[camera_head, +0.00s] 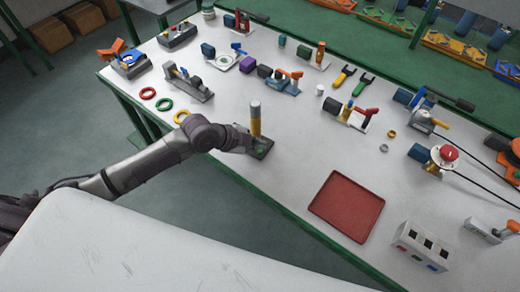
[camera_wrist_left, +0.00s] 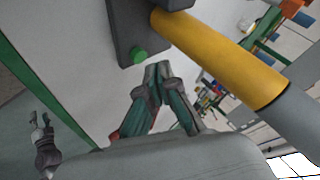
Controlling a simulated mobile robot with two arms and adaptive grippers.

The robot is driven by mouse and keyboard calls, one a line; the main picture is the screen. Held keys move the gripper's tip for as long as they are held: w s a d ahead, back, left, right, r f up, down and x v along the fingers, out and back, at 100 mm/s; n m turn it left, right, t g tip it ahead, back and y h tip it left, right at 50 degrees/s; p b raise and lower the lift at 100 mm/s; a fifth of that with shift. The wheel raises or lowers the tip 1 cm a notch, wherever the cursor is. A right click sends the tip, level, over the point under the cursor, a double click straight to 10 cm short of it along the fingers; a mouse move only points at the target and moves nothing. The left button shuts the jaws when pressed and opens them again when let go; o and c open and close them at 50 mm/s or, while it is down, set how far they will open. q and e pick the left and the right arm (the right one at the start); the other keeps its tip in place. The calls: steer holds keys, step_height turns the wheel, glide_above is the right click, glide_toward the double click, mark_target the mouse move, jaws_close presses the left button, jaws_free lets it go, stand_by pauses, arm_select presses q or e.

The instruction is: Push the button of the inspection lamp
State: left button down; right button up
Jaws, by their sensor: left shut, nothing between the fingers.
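The inspection lamp (camera_head: 255,122) stands upright near the table's near edge, a yellow and grey cylinder on a dark square base (camera_head: 265,150). In the left wrist view its yellow cylinder (camera_wrist_left: 218,58) crosses the upper right. Its green button (camera_wrist_left: 139,56) sits on the dark base (camera_wrist_left: 121,25). My left gripper (camera_head: 247,147) is at the lamp's base, coming from the left. In the left wrist view the left gripper (camera_wrist_left: 157,68) is shut and empty, with its tips close beside the green button. I cannot tell whether they touch it.
A red tray (camera_head: 346,205) lies to the right of the lamp. A white box with slots (camera_head: 420,246) stands at the near right. Coloured rings (camera_head: 164,104) lie to the left. Several devices stand along the table behind. The table between lamp and tray is clear.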

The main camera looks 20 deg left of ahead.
mark_target(258, 152)
arm_select(q)
steer(key=shift+f, duration=0.4)
steer(key=shift+f+b, duration=0.45)
stand_by(0.5)
steer(key=shift+r, duration=0.15)
steer(key=shift+r+p, duration=0.8)
steer(key=shift+p, duration=0.1)
step_height(258, 152, up, 6)
steer(key=p, duration=0.5)
steer(key=shift+f, duration=0.1)
